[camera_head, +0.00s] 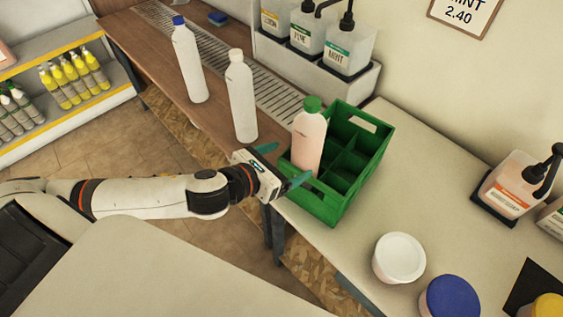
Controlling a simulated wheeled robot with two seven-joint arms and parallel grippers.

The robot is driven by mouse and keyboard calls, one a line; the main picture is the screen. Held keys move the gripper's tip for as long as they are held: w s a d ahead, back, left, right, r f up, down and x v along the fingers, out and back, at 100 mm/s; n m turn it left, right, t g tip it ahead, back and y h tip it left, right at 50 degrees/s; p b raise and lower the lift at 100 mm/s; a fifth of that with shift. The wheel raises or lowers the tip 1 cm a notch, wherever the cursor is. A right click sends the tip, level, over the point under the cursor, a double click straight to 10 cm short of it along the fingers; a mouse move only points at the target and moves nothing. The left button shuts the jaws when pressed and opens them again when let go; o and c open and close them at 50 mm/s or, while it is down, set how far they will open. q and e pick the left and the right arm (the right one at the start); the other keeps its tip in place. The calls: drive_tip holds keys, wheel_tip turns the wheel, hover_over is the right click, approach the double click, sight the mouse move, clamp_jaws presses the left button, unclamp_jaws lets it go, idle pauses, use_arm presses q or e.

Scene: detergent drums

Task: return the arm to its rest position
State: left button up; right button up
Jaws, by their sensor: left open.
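My left arm comes in from the left, and its gripper (283,166) is open at the left side of the green crate (365,185). Its teal fingers are spread apart. A pink bottle with a green cap (309,140) stands upright in a left compartment of the crate, just beyond the fingers. I cannot tell whether a finger touches the bottle or the crate. The other crate compartments that show look empty. My right gripper is not in view.
A white bottle (241,98) and a blue-capped white bottle (189,62) stand on the wooden counter (137,42). Pump dispensers (346,48) stand behind. A white tub (398,257) and a blue-lidded tub (449,298) are front right.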

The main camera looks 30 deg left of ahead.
use_arm(q)
drive_tip(key=shift+s+a+r, duration=0.15)
drive_tip(key=shift+s+r, duration=0.2)
drive_tip(key=shift+s, duration=0.2)
